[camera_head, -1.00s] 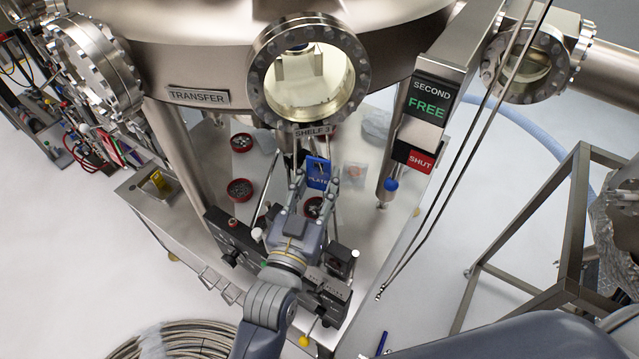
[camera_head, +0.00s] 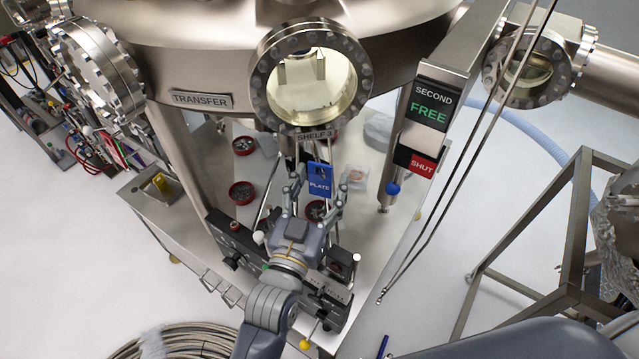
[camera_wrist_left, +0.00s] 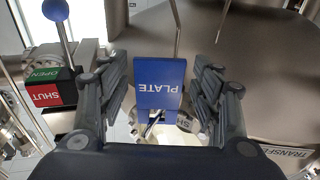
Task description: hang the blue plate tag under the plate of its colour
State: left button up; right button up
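The blue plate tag (camera_head: 319,178), lettered PLATE, is upright just under the SHELF 3 label (camera_head: 314,136), below the round front window. It also shows in the left wrist view (camera_wrist_left: 160,83), with a metal hook-like piece (camera_wrist_left: 152,126) at its edge nearest the window. My left gripper (camera_head: 318,190) is open. Its fingers stand on either side of the tag; in the left wrist view (camera_wrist_left: 160,95) a gap shows on both sides. Whether the tag's hole sits on a hook is too small to tell. No blue shelf plate is distinguishable through the window. My right gripper is out of view.
A post with SECOND, FREE and SHUT signs (camera_head: 428,112) and a blue-knobbed lever (camera_head: 393,188) stands right of the tag. Red dishes (camera_head: 242,191) lie on the bench below. A control box with knobs (camera_head: 238,240) is near my left wrist. Thin rods hang at right.

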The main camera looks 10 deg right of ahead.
pick_arm(q)
jog(key=shift+s, duration=0.1)
jog(key=v, duration=1.2)
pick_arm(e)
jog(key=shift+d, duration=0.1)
